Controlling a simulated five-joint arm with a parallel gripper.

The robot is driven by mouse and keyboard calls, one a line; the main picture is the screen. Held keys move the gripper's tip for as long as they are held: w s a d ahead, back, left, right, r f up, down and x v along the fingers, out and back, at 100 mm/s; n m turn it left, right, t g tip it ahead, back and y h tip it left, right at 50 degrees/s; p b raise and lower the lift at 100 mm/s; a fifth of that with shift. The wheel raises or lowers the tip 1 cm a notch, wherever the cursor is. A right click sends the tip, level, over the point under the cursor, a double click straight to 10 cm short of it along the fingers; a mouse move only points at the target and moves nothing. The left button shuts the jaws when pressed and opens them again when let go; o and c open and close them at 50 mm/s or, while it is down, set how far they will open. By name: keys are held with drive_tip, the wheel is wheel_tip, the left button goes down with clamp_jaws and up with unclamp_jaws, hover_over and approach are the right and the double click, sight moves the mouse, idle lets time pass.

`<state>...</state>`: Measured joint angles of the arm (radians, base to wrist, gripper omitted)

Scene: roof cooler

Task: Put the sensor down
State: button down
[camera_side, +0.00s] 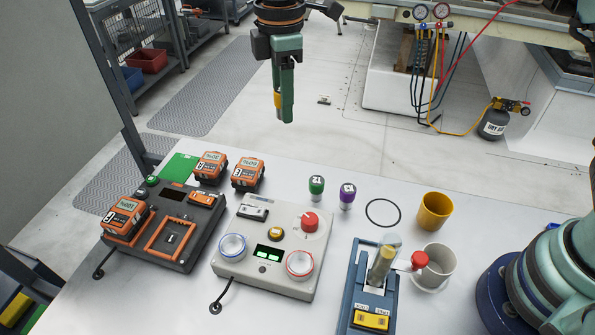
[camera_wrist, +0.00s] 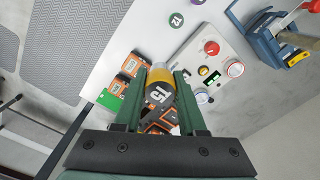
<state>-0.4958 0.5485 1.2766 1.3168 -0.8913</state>
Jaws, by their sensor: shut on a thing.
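My gripper (camera_side: 287,112) hangs high above the floor area beyond the table's far edge, well clear of the tabletop. It is shut on the sensor, a short cylinder with a yellow body (camera_side: 278,100). In the wrist view the sensor (camera_wrist: 158,92) sits between the two green fingers, its dark end marked 15 facing the camera. Most of it is hidden by the fingers in the side view. Two similar small cylinders stand upright on the table: a green one marked 12 (camera_side: 316,185) and a purple one (camera_side: 347,196).
On the table are a dark charger-like base (camera_side: 180,235) with orange battery-like units, a green pad (camera_side: 180,168), a grey control box (camera_side: 290,215), a blue press-like stand (camera_side: 355,290), a black ring (camera_side: 383,212), a yellow cup (camera_side: 434,211) and a white cup (camera_side: 437,266).

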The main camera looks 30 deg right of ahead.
drive_tip(key=s+d+r+m, duration=0.1)
drive_tip(key=s+d+m, duration=0.2)
drive_tip(key=d+m, duration=0.7)
drive_tip(key=s+d+r+m, duration=0.1)
drive_tip(key=s+d+m, duration=0.3)
drive_tip(key=d, duration=0.9)
drive_tip(key=n, duration=1.4)
hover_over(286, 193)
wheel_tip(286, 193, down, 2)
drive_tip(key=shift+a, duration=0.1)
wheel_tip(286, 193, down, 20)
drive_tip(key=shift+r, duration=0.2)
drive_tip(key=shift+f, duration=0.15)
